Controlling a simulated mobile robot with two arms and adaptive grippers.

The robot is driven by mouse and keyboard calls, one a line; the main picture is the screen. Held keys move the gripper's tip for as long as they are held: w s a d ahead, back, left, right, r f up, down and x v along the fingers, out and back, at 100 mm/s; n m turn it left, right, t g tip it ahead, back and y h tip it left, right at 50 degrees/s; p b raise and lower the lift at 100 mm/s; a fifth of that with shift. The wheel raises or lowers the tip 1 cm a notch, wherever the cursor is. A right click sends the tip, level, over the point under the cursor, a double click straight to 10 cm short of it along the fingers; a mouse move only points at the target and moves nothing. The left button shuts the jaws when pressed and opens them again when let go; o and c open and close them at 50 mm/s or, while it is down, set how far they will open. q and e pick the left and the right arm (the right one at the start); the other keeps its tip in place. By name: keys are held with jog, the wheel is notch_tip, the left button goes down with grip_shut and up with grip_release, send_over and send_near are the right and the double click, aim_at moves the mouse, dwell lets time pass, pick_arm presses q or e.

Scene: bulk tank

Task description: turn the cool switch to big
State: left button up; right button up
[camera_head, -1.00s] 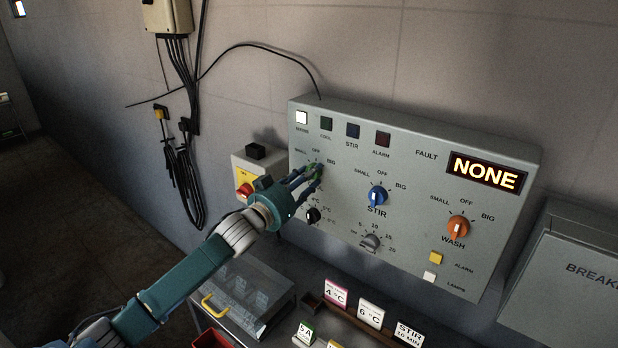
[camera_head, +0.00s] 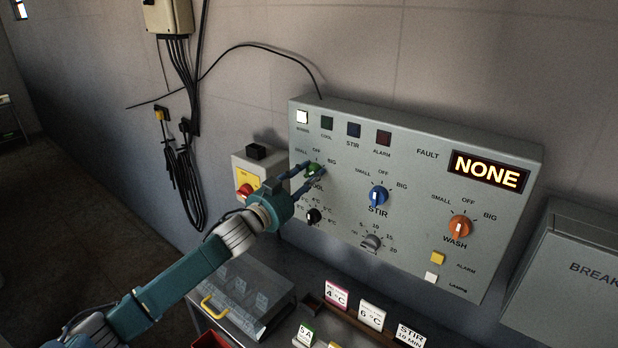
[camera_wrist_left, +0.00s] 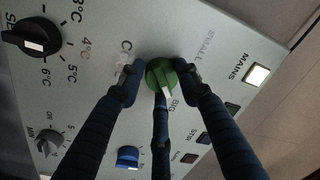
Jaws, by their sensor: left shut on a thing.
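The cool switch is a green knob (camera_head: 314,168) at the upper left of the grey control panel (camera_head: 417,225). My left gripper (camera_head: 306,175) is at it, its arm coming from the lower left. In the left wrist view, the fingers are around the green knob (camera_wrist_left: 158,74), one on each side and a third below, shut on it. The knob's white pointer mark points toward the word BIG. The OFF mark is hidden behind a finger there. My right gripper is not in view.
The blue stir knob (camera_head: 379,195) and orange wash knob (camera_head: 459,227) are to the right. A black temperature knob (camera_head: 313,216) lies just below the gripper. A red switch on a yellow plate (camera_head: 246,188) is close to its left. The fault display (camera_head: 487,171) reads NONE.

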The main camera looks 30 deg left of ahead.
pick_arm(q)
jog(key=shift+f, duration=0.35)
jog(key=o, duration=1.1)
jog(key=shift+a, duration=0.1)
jog(key=shift+o, duration=0.2)
jog(key=shift+a+r, duration=0.1)
jog(key=shift+s+r, duration=0.1)
jog(key=s, duration=1.1)
jog(key=shift+s+a+f, duration=0.2)
jog(key=shift+s+f, duration=0.2)
